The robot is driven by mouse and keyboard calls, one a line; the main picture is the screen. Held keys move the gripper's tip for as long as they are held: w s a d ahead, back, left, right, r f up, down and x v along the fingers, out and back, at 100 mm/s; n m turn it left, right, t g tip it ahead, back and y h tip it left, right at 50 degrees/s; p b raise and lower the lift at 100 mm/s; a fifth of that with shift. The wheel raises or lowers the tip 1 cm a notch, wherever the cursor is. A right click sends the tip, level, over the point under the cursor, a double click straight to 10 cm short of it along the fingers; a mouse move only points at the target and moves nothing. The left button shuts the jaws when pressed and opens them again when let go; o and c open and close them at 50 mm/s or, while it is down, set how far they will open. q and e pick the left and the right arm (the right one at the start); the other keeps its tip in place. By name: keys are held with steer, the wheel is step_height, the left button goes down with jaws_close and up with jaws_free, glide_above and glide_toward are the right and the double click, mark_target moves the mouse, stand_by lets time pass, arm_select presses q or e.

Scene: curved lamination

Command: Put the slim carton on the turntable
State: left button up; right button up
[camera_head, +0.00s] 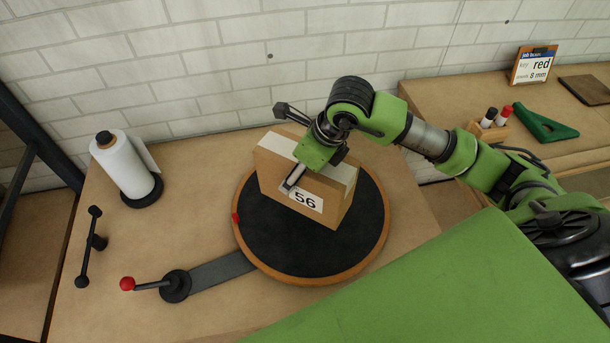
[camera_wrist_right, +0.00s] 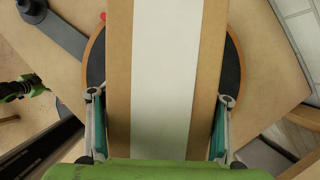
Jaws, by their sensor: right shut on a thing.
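The slim carton (camera_head: 325,204) is a brown box with a white strip along its top and a label reading 56. It stands upright over the black turntable (camera_head: 281,240), which has an orange-brown rim. My right gripper (camera_head: 304,170) is shut on the carton from above, one finger across the labelled face. In the right wrist view the carton (camera_wrist_right: 119,70) fills the middle, with a finger pad against each side. Whether the carton's base touches the turntable is hard to tell. My left gripper is not in the head view.
A red-knobbed lever (camera_head: 150,285) joins the turntable at front left. A white paper roll (camera_head: 124,165) stands on a black base at the left, with a black handle (camera_head: 88,247) in front. Marker pens (camera_head: 490,122), a green triangle (camera_head: 542,126) and a sign (camera_head: 531,66) are at the right.

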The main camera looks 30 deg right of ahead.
steer(key=shift+w+d+f, duration=0.25)
steer(key=shift+d+f, duration=0.3)
steer(key=shift+f, duration=0.05)
steer(key=shift+d+f, duration=0.2)
steer(key=shift+f, duration=0.1)
step_height(320, 180, down, 3)
steer(key=shift+w+d+r+p, duration=0.1)
steer(key=shift+d+p, duration=0.05)
steer(key=shift+p, duration=0.8)
steer(key=shift+f, duration=0.3)
steer(key=o, duration=1.7)
steer(key=shift+f, duration=0.1)
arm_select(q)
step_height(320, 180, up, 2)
